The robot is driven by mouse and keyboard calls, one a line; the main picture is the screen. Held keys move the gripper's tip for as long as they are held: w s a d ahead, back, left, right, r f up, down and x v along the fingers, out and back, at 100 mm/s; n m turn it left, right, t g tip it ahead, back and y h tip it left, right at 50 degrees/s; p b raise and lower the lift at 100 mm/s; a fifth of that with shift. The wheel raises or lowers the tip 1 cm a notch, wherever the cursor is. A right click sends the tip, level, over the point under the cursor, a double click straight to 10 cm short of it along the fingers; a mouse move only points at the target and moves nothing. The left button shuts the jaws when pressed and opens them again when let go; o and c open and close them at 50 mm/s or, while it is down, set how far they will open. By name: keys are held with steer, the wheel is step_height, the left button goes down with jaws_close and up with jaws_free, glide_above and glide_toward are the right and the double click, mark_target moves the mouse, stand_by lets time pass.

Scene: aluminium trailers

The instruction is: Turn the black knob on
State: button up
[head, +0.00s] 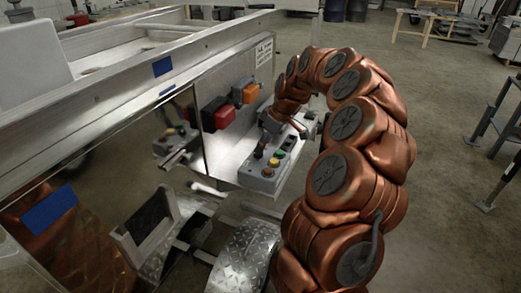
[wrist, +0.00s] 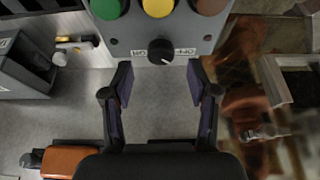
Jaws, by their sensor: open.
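The black knob (wrist: 160,52) sits on the face of a grey control box (wrist: 183,28) in the wrist view. Small labels flank it, OFF on the right and what looks like ON on the left, upside down. A pale mark shows on the knob, but its exact setting is hard to read. My gripper (wrist: 159,76) is open and empty, one finger on each side and just short of the knob, apart from it. In the head view the control box (head: 262,180) stands on the trailer's ledge; my arm hides part of it, and I cannot pick out the knob there.
Beside the knob are a green button (wrist: 108,7), a yellow button (wrist: 158,7) and a brownish-red button (wrist: 209,6). Open floor lies right of my arm.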

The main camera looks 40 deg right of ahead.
mark_target(258, 156)
steer(key=shift+x, duration=1.8)
jaws_close()
